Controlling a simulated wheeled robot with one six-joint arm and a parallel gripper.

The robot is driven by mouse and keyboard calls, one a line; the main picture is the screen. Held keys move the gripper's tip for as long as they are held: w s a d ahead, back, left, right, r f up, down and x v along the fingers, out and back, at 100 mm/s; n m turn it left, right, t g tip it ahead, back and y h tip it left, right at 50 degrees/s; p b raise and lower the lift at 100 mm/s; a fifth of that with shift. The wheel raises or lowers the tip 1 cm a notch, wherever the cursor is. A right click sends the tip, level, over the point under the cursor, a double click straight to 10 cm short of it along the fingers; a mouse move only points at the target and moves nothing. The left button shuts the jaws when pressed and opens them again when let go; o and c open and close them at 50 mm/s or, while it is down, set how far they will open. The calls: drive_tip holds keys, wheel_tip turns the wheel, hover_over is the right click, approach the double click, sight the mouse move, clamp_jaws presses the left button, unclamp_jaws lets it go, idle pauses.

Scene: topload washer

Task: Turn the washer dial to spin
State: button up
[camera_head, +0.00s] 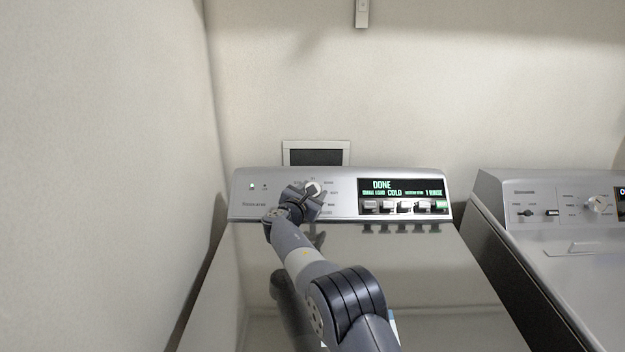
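The topload washer (430,270) stands in the middle with its glossy lid closed. Its silver control panel (268,208) runs along the back. The dial (313,188) is a light knob left of the panel's middle, with small labels around it, too small to read. My gripper (311,192) is at the dial, and my arm reaches up to it from the lower right. The gripper covers the dial's lower left part. I cannot tell whether the fingers touch or hold the dial. The display (400,188) reads DONE, with COLD and 1 RINSE below.
A row of several buttons (403,207) sits under the display, right of my gripper. A second machine (560,240) with its own dial (598,204) stands to the right across a narrow gap. A wall (100,150) is close on the left. Space above the lid is free beside my arm.

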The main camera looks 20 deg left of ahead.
drive_tip(key=shift+r+m+g+h+p, duration=0.15)
drive_tip(key=shift+m+g+h+p, duration=0.35)
drive_tip(key=shift+m+h+p, duration=0.8)
drive_tip(key=shift+m+g+h+p, duration=0.3)
drive_tip(key=shift+m+g+p, duration=0.1)
drive_tip(key=shift+m+p, duration=0.55)
drive_tip(key=o, duration=1)
drive_tip(key=shift+n, duration=0.25)
drive_tip(key=shift+c, duration=0.2)
drive_tip(key=shift+s, duration=0.15)
drive_tip(key=b+v, duration=0.3)
drive_tip(key=v, duration=0.7)
drive_tip(key=shift+s, duration=0.25)
